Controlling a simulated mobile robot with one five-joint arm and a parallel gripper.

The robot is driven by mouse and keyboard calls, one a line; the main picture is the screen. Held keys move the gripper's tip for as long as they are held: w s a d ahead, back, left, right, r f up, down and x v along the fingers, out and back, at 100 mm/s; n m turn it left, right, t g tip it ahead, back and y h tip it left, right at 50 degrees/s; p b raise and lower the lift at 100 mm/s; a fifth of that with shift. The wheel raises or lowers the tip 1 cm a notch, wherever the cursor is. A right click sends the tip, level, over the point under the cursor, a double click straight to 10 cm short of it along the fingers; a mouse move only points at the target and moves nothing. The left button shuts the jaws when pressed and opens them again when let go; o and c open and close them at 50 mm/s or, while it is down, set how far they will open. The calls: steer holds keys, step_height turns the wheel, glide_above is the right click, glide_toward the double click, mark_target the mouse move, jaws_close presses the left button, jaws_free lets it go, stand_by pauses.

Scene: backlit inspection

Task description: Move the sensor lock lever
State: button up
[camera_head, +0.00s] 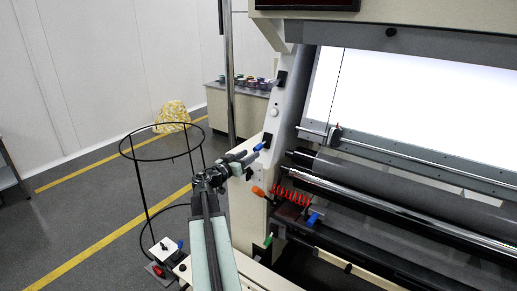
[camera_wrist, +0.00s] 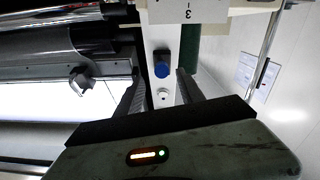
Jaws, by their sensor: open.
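A blue-ended lever (camera_head: 259,147) on a black mount sticks out from the side post of the inspection machine. In the wrist view, its blue round end (camera_wrist: 161,70) shows between my fingers, seen end-on. No label shows that it is the sensor lock lever. My gripper (camera_head: 246,158) is open and empty, close beside the blue end in the head view. In the wrist view, my two fingers (camera_wrist: 160,75) stand apart on either side of it. I cannot tell how far the fingertips are from it, and no contact is visible.
A white button (camera_head: 274,112) is on the post above the lever. An orange handle (camera_head: 258,191) and a red coil (camera_head: 291,196) are below. A small sensor head (camera_head: 334,131) sits on the rail before the bright panel (camera_head: 415,95). A black wire hoop stand (camera_head: 161,142) stands left of my arm.

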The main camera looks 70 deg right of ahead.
mark_target(258, 149)
steer(key=x, duration=0.7)
steer(key=shift+f, duration=0.1)
jaws_close()
steer(key=shift+a+f, duration=0.1)
stand_by(0.9)
